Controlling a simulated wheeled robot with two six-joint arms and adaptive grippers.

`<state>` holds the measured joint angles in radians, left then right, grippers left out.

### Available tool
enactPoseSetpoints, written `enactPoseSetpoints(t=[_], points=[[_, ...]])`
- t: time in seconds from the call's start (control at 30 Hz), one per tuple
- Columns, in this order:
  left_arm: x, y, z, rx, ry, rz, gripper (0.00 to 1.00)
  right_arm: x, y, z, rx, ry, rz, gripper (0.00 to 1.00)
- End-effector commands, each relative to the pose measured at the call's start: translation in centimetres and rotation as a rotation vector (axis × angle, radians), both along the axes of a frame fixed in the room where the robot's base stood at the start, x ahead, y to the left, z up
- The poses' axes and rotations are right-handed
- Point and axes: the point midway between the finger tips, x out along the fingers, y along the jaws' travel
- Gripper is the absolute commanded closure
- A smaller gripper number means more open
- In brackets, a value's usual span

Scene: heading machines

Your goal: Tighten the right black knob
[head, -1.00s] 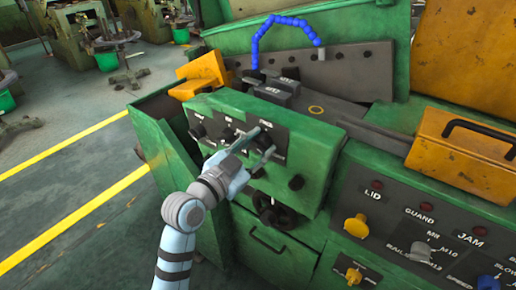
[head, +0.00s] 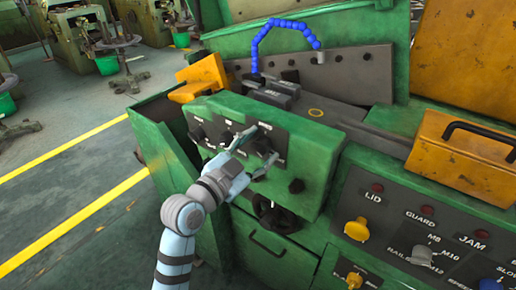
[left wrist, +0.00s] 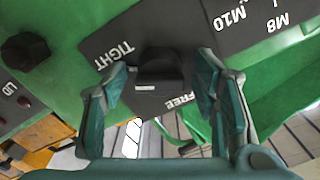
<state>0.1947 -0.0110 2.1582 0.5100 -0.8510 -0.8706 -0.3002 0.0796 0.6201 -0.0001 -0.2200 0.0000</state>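A black knob (left wrist: 158,66) sits on a dark plate marked TIGHT and FREE in the left wrist view, with a pale mark on its side. The knob also shows in the head view (head: 263,147) on the green control box (head: 310,195). My left gripper (head: 266,142) is at the front of this box. In the left wrist view its fingers (left wrist: 162,76) stand open on either side of the knob, with a gap at each side. Contact is not visible. My right gripper is in neither view.
More black knobs (head: 198,134) sit to the left on the box, a small black one (head: 296,186) to the right. A black handwheel (head: 274,214) is below. A panel with yellow knobs (head: 357,229) stands at right. Open floor lies at left.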

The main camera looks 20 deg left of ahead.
Motion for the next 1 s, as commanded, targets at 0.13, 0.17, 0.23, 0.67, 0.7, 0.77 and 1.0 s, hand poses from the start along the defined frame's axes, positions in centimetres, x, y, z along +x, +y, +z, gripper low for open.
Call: enactPoseSetpoints(t=[0.13,0.17,0.23,0.67,0.7,0.77,1.0], points=[[0.0,0.0,-0.1,0.0,0.002,0.0,0.46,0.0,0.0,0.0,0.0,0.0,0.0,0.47],[0.0,0.0,-0.1,0.001,0.002,0.0,0.46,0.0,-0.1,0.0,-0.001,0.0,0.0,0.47],[-0.3,0.2,-0.1,0.002,0.003,0.001,0.46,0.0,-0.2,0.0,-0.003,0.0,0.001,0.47],[-6.9,2.7,-0.1,0.003,0.002,-0.001,0.46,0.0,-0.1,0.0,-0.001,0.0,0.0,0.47],[-7.0,2.7,-0.1,0.002,0.001,-0.001,0.46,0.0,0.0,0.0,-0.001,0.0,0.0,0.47],[-7.0,2.7,-0.1,0.001,0.001,0.0,0.46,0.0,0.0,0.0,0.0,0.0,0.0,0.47],[-7.0,2.7,-0.1,0.001,0.001,0.0,0.46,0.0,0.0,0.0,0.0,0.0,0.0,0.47]])
